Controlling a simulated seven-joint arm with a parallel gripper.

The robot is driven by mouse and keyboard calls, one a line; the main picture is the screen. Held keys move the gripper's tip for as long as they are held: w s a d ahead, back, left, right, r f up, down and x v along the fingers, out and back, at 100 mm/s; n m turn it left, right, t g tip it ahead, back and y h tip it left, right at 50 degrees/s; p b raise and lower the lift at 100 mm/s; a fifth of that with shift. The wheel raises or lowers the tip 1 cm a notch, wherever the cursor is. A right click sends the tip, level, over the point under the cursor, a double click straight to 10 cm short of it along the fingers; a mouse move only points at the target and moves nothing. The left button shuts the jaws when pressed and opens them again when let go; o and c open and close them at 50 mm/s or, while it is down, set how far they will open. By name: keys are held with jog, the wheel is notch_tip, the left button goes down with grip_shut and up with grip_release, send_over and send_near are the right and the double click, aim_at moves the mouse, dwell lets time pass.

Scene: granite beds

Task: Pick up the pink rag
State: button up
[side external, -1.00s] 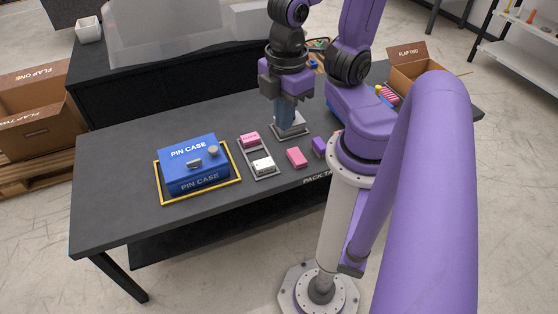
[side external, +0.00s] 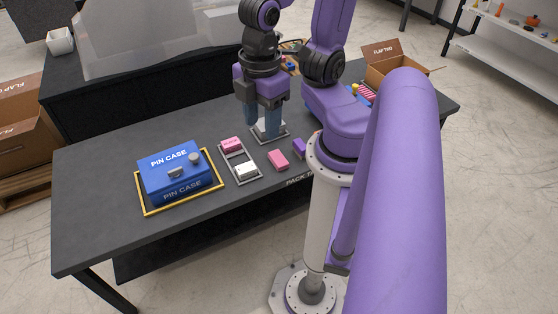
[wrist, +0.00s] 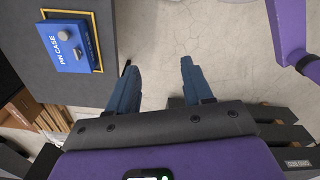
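Two pink pieces show in the side view. One pink block-like piece (side external: 278,160) lies loose on the dark table. The other pink piece (side external: 232,144), with lettering, sits in a narrow grey tray (side external: 226,157) beside a white piece (side external: 246,170). I cannot tell which one is the rag. My gripper (side external: 264,132) points down over a grey square plate behind the loose pink piece, apart from both pink pieces. Its blue-grey fingers stand apart with nothing between them, as the wrist view also shows (wrist: 160,72). No pink piece shows in the wrist view.
A blue pin case (side external: 172,175) stands in a yellow frame on the left; it also shows in the wrist view (wrist: 72,48). A purple block (side external: 299,148) lies right of the loose pink piece, close to my arm's base. The table's left end is clear.

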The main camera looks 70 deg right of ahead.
jog(key=o, duration=0.5)
jog(key=shift+c, duration=0.2)
